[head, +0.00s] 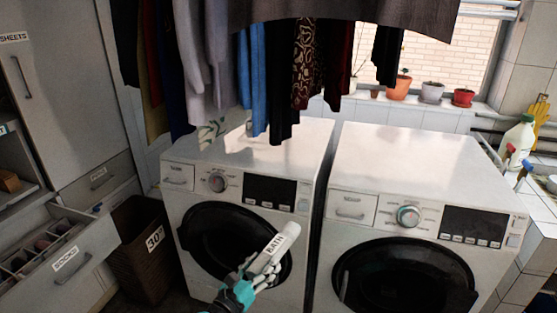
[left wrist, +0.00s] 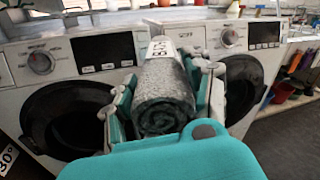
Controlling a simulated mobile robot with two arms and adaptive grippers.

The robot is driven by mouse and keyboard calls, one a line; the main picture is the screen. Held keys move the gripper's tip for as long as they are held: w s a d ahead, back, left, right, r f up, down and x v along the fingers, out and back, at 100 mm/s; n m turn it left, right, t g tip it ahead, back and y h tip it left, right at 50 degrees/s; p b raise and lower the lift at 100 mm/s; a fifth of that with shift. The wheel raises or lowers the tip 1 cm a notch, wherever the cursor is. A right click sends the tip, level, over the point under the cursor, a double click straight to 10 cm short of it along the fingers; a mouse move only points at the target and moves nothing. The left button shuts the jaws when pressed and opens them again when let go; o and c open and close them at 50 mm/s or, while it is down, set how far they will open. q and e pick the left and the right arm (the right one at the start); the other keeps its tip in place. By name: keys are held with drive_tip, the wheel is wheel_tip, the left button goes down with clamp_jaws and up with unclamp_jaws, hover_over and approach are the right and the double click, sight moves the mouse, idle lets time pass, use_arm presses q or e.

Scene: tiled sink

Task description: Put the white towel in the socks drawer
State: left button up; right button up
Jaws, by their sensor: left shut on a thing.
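A rolled towel (head: 268,255) with a white label reading BATH is in my left gripper (head: 259,269), in front of the left washing machine. In the left wrist view the towel (left wrist: 163,95) looks pale grey, with its spiral end facing the camera. The fingers of my left gripper (left wrist: 166,76) are shut around its sides. The socks drawer (head: 72,268), marked by a label on its front, is pulled open at the lower left. It has dividers with small dark items in the compartments. My right gripper is not in view.
Two white washing machines (head: 243,175) stand side by side. A dark basket (head: 143,265) labelled 30 stands between the socks drawer and the left machine. Clothes (head: 252,75) hang above. A closed drawer (head: 98,182) and a tall cabinet (head: 60,80) are at the left.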

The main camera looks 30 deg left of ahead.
use_arm(q)
drive_tip(key=w+a+r, duration=0.1)
drive_tip(key=w+a, duration=0.4)
drive_tip(key=a, duration=0.3)
drive_tip(key=shift+w+r+y, duration=0.3)
drive_tip(key=shift+r+y, duration=0.05)
drive_tip(key=shift+y, duration=0.05)
drive_tip(key=shift+n+y, duration=0.8)
drive_tip(key=w+a+r, duration=0.1)
drive_tip(key=a, duration=0.2)
drive_tip(key=w+a+r, duration=0.1)
drive_tip(key=w+a, duration=0.1)
drive_tip(key=a, duration=0.1)
drive_tip(key=w+a+r, duration=0.1)
drive_tip(key=a+r, duration=0.1)
drive_tip(key=a, duration=0.1)
drive_tip(key=shift+w+a, duration=0.1)
drive_tip(key=shift+w, duration=0.05)
drive_tip(key=shift+w+a+r, duration=0.15)
drive_tip(key=shift+a+r, duration=0.05)
drive_tip(key=shift+a, duration=0.15)
